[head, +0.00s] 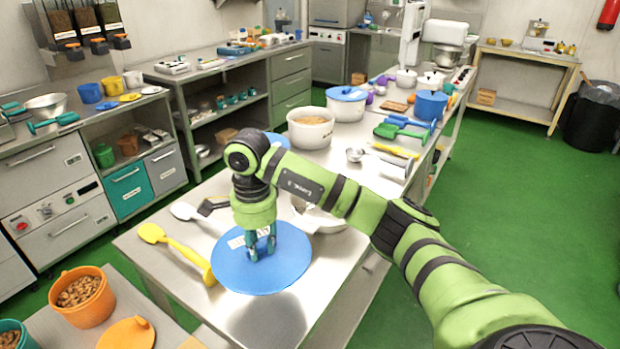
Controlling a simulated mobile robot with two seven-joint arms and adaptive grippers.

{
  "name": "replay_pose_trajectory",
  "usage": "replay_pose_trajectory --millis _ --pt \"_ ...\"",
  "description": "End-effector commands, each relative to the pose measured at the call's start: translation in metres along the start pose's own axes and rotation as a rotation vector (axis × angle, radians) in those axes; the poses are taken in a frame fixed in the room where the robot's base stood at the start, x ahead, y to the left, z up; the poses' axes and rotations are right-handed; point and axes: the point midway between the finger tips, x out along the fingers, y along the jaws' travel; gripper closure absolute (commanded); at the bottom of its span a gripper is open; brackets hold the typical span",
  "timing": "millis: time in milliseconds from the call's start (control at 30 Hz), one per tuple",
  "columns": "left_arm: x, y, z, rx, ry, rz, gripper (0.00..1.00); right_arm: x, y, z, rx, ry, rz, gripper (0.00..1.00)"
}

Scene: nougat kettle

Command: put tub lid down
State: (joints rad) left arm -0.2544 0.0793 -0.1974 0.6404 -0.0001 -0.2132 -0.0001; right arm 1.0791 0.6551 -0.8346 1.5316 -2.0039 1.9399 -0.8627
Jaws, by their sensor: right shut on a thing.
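A large round blue tub lid (284,272) is over the near end of the steel table, in the middle of the head view. My right gripper (261,248) points down at it and is shut on the lid, near its centre; the grip itself is small in the picture. A dark shadow shows on the steel in front of the lid, so it seems to be a little above the table or very near it. A white open tub (310,140) with tan contents stands further back. My left gripper is not in view.
A yellow spatula (178,250) lies left of the lid, its end close to the rim. A white spoon (190,214) lies behind. A pale bowl (325,220) is partly hidden by my arm. An orange bucket (90,308) stands front left. Steel table (310,298) is bare in front.

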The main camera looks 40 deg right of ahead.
Motion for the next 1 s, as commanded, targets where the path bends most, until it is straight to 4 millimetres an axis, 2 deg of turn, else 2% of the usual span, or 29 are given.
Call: replay_pose_trajectory --millis 33,100,200,333,467,600,700,1000 --pt "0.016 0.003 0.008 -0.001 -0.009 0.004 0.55 0.016 0.0 0.0 -0.001 0.0 -0.002 1.0" --pt "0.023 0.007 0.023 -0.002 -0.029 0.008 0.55 0.024 0.0 0.0 -0.001 0.0 -0.002 1.0" --pt "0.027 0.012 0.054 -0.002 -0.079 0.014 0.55 0.031 0.0 0.0 -0.001 0.0 -0.002 1.0" --pt "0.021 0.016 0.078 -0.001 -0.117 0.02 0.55 0.043 0.001 0.0 -0.001 0.0 0.004 1.0" --pt "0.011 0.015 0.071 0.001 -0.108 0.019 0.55 0.066 0.002 0.0 -0.001 -0.001 0.006 1.0" --pt "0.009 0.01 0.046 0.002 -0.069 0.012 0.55 0.087 0.001 0.0 -0.002 -0.001 0.002 1.0" --pt "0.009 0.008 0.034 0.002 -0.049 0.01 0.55 0.094 0.0 0.0 -0.001 -0.001 0.0 1.0" --pt "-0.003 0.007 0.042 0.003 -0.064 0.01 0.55 0.129 0.001 0.0 -0.001 0.0 0.002 1.0"
